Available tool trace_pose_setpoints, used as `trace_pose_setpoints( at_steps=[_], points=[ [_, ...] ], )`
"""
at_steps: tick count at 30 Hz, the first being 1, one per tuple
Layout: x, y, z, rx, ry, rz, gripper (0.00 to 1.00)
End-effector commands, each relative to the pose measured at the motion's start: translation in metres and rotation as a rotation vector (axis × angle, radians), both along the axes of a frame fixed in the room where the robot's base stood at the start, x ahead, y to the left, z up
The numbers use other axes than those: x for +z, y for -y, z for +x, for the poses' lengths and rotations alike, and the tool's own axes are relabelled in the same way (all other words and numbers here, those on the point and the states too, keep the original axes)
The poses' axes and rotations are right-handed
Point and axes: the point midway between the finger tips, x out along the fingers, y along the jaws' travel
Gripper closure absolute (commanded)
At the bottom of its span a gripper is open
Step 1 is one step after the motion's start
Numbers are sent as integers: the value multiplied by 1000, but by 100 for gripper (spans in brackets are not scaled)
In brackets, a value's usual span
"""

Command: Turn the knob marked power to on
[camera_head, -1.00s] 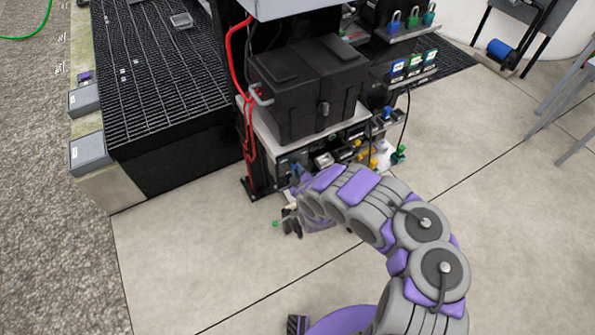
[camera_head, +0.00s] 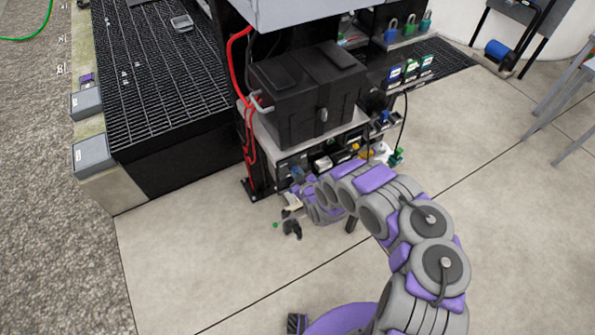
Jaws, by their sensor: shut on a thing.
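My gripper (camera_head: 291,215) is low, at the left end of my arm, in front of the lower shelf of the rack. Its light and dark finger parts are small here. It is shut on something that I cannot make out. A small green spot (camera_head: 275,225) shows just left of the fingers. The lower shelf holds several small dark and coloured devices (camera_head: 322,163). I cannot read any power mark or pick out its knob at this size, and my arm may hide part of that area.
A black case (camera_head: 305,105) with a light handle sits on the rack's shelf above the devices. Red cables (camera_head: 247,130) run down the rack's left side. A black grated platform (camera_head: 165,75) stands to the left. Padlocks (camera_head: 408,28) hang at the upper right. The floor in front is clear.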

Motion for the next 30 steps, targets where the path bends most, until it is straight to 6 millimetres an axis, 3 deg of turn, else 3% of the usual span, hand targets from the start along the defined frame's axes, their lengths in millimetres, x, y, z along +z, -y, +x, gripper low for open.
trace_pose_setpoints(
  at_steps=[30],
  points=[
    [-5, 8, 4, 0, -527, 774, 100]
  ],
)
